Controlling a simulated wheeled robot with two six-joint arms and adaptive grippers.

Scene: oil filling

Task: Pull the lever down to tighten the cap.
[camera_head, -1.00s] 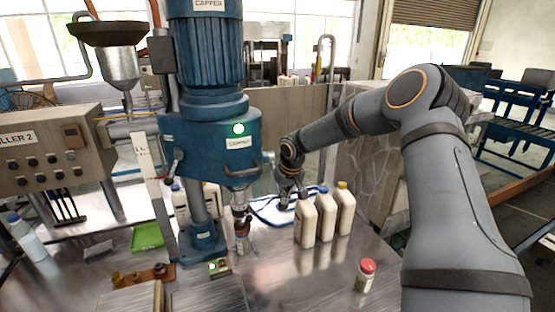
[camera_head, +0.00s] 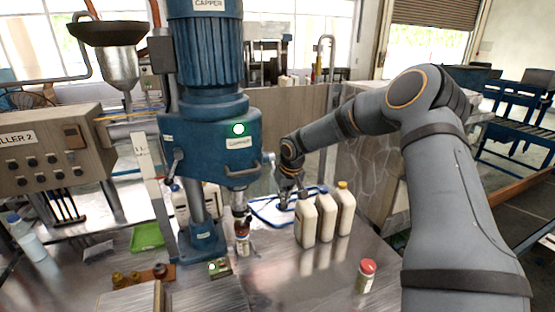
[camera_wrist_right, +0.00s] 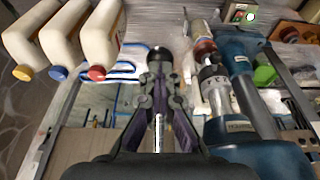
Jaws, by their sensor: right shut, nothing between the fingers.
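The blue capper (camera_head: 209,130) stands left of centre in the head view, with a small bottle (camera_head: 242,240) upright under its spindle (camera_head: 239,200). In the right wrist view the spindle (camera_wrist_right: 213,82) and the bottle (camera_wrist_right: 203,48) are right of my gripper. My right gripper (camera_head: 284,205) is to the right of the capper; its fingers (camera_wrist_right: 160,68) are shut and empty. A dark round knob (camera_wrist_right: 159,53) shows at the fingertips, and a pale rod shows between the finger links; I cannot tell whether the fingers touch the lever. My left gripper is not in view.
White bottles with red (camera_wrist_right: 97,73), blue (camera_wrist_right: 58,73) and yellow (camera_wrist_right: 23,72) caps stand close beside my right gripper. A small red-capped bottle (camera_head: 366,275) is at the front right. A green tray (camera_head: 147,237) lies left of the capper. The front middle of the table is clear.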

